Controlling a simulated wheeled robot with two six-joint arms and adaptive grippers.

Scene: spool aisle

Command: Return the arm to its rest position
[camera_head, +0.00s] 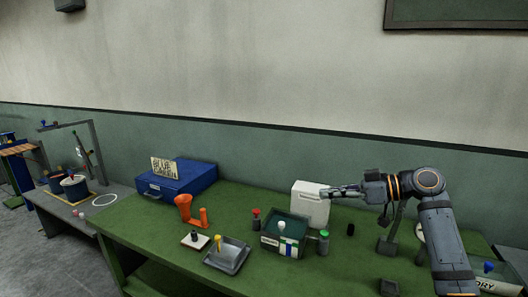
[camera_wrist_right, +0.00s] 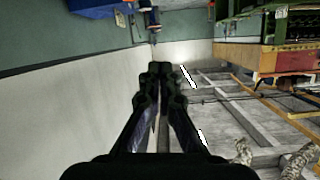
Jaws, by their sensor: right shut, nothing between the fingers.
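My right arm comes in from the right in the head view, and its gripper (camera_head: 330,192) points left, just in front of the upper part of a white container (camera_head: 309,209). From this view I cannot tell whether it touches the container. In the right wrist view my right gripper (camera_wrist_right: 160,70) is shut with nothing between its fingers. My left gripper is not in the head view.
The green table (camera_head: 145,236) bears a blue case (camera_head: 178,181), an orange funnel-like piece (camera_head: 184,207), a metal tray (camera_head: 227,258), a dark green box (camera_head: 270,243) and a small green-capped jar (camera_head: 323,244). A grey bench (camera_head: 62,207) with pots stands left. The wall is behind.

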